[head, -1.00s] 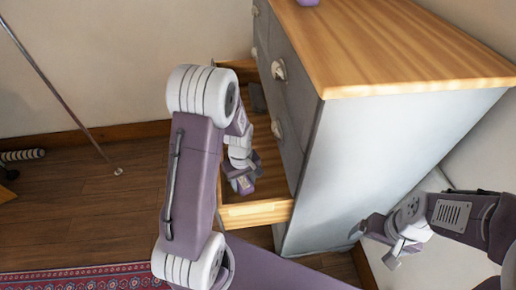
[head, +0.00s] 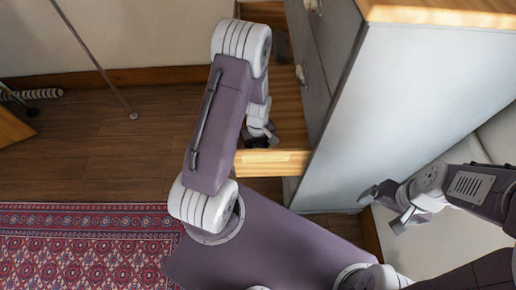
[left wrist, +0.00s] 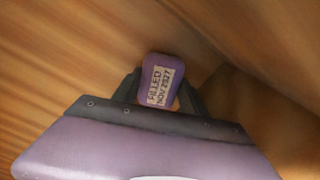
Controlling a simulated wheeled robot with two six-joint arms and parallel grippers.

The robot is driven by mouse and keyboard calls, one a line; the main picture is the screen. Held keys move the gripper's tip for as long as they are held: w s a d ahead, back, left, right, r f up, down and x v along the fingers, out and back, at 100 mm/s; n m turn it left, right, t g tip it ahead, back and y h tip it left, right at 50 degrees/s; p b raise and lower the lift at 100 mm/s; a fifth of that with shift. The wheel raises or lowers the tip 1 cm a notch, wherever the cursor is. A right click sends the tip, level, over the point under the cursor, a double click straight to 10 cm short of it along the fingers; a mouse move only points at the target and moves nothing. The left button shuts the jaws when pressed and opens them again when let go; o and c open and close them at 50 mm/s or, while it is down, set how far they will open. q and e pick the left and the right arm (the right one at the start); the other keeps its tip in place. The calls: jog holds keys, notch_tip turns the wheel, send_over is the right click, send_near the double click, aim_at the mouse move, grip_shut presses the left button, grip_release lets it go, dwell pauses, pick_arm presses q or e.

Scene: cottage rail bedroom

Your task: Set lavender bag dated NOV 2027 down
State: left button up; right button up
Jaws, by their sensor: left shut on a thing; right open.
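The lavender bag (left wrist: 163,68) is small and purple, with a pale label reading FILLED NOV 2027. My left gripper (left wrist: 158,92) is shut on it in the left wrist view, with a dark finger on each side. Wooden surfaces lie around and beyond the bag; I cannot tell whether it touches them. In the head view my left gripper (head: 262,136) is down in the open drawer (head: 272,162), partly behind my arm, and the bag is not visible there. My right gripper (head: 384,208) is open and empty beside the dresser's side panel.
The grey dresser (head: 385,110) with a wooden top (head: 440,10) stands close on the right, its drawer pulled out to the left. A red patterned rug (head: 80,245) lies at lower left. A thin pole (head: 95,60) stands at left. Wooden floor (head: 120,160) is bare between.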

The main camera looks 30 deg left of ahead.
pick_arm(q)
jog(key=shift+f, duration=0.5)
jog(key=shift+r, duration=0.1)
jog(key=o, duration=1.3)
jog(key=shift+r, duration=0.25)
notch_tip(320, 180, up, 12)
jog(key=p, duration=0.3)
jog(key=shift+f+p, duration=0.2)
jog(key=shift+p, duration=0.15)
